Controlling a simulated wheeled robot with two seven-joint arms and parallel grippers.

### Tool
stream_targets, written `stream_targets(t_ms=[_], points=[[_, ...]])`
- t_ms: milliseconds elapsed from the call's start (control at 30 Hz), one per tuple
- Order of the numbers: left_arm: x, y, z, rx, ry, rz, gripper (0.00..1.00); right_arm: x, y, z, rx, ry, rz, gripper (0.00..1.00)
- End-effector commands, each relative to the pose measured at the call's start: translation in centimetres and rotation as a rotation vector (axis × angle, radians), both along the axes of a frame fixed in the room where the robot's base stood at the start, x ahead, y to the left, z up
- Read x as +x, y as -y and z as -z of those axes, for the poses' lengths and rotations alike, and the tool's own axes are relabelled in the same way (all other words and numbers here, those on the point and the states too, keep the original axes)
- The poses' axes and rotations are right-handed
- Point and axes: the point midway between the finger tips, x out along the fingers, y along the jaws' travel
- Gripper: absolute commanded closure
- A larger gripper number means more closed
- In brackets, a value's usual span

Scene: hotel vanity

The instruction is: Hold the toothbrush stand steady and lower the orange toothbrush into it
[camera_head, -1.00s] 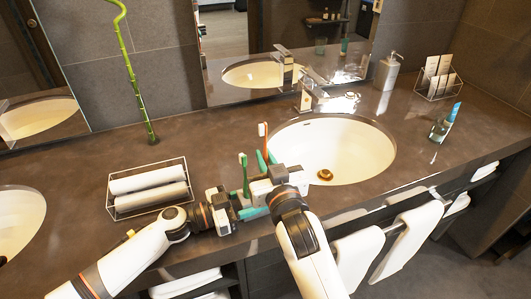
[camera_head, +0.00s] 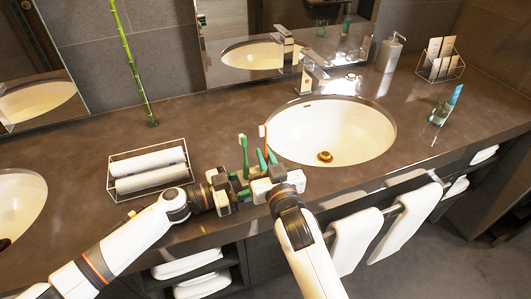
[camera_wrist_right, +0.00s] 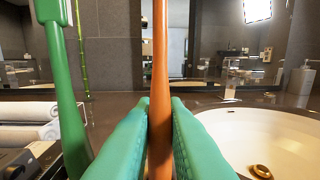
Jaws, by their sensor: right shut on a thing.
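The orange toothbrush (camera_head: 263,132) stands upright at the front of the counter. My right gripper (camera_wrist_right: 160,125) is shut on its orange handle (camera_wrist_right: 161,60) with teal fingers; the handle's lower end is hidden. In the head view, my right gripper (camera_head: 267,170) is close to the right of the green toothbrush (camera_head: 243,148), which is upright. The green toothbrush also shows at the left of the wrist view (camera_wrist_right: 62,80). My left gripper (camera_head: 228,190) is low beside the green toothbrush's foot. The stand is mostly hidden between the grippers, and the left jaws cannot be made out.
A wire basket with rolled white towels (camera_head: 150,185) is left of my left gripper. A sink (camera_head: 350,130) lies right of my right gripper. A glass with a blue item (camera_head: 440,112) is far right. White towels (camera_head: 357,235) hang below the front edge.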

Motion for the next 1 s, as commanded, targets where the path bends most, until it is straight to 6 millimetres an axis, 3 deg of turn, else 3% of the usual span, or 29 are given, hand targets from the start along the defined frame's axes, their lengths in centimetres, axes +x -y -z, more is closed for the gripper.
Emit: stream_targets(t_ms=[367, 400, 533, 833, 1000], points=[[0.0, 0.0, 0.1, 0.001, -0.001, 0.000, 0.82, 0.0, 0.0, 0.2, 0.000, 0.000, 0.000, 1.00], [0.0, 0.0, 0.1, 0.001, -0.001, 0.000, 0.82, 0.0, 0.0, 0.2, 0.000, 0.000, 0.000, 0.83], [0.0, 0.0, 0.1, 0.001, -0.001, 0.000, 0.82, 0.0, 0.0, 0.2, 0.000, 0.000, 0.000, 0.62], [0.0, 0.0, 0.1, 0.001, -0.001, 0.000, 0.82, -0.1, 0.0, 0.2, 0.000, 0.000, 0.000, 0.62], [0.0, 0.0, 0.1, 0.001, -0.001, 0.000, 0.82, -1.9, 0.5, 0.3, -0.001, -0.002, -0.001, 0.62]])
